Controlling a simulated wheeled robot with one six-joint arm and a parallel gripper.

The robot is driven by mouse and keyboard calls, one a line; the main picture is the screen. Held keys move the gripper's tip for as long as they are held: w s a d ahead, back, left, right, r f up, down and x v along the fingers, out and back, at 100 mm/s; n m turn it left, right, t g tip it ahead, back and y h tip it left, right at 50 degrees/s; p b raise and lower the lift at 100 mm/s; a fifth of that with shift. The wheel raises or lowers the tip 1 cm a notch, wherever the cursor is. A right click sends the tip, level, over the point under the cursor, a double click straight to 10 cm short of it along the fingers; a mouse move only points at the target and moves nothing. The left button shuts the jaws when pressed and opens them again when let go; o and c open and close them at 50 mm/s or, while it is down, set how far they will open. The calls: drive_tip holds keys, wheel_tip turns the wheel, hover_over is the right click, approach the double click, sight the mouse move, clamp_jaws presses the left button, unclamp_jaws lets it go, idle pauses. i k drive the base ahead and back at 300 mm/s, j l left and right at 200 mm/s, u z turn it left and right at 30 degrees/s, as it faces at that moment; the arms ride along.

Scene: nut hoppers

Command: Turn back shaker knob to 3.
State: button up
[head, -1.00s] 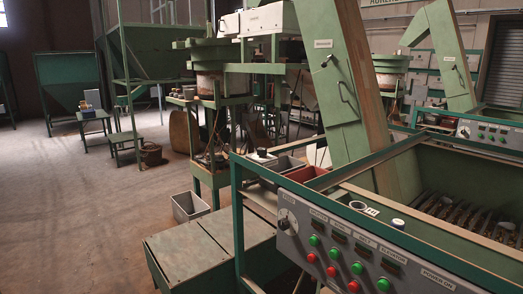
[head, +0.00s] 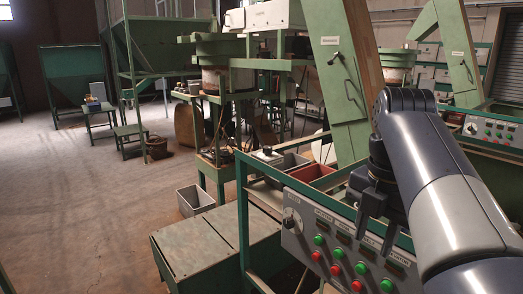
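A round knob (head: 291,220) with a pale dial sits at the left end of the grey control panel (head: 330,262) on the near machine. Its pointer and numbers are too small to read. A second panel (head: 495,130) on the machine behind has a similar dark knob (head: 471,128) at its left end. I cannot read which one is labelled shaker. My gripper (head: 375,240) hangs in front of the near panel's upper middle, right of the near knob and apart from it. Its two dark fingers point down with a gap between them, empty.
Green and red lamp buttons (head: 338,252) line the near panel right of the knob. Red and grey bins (head: 310,172) stand behind it. A green-framed bench (head: 210,245) and a grey crate (head: 195,200) are at left. The floor at far left is open.

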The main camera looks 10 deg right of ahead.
sight(267, 149)
drive_tip(key=i+j+z, duration=0.25)
drive_tip(key=i+j, duration=0.3)
drive_tip(key=i, duration=0.25)
drive_tip(key=i+j+z, duration=0.3)
drive_tip(key=i+j, duration=0.4)
drive_tip(key=i+j+z, duration=0.25)
drive_tip(key=i+j, duration=0.45)
drive_tip(key=j, duration=0.15)
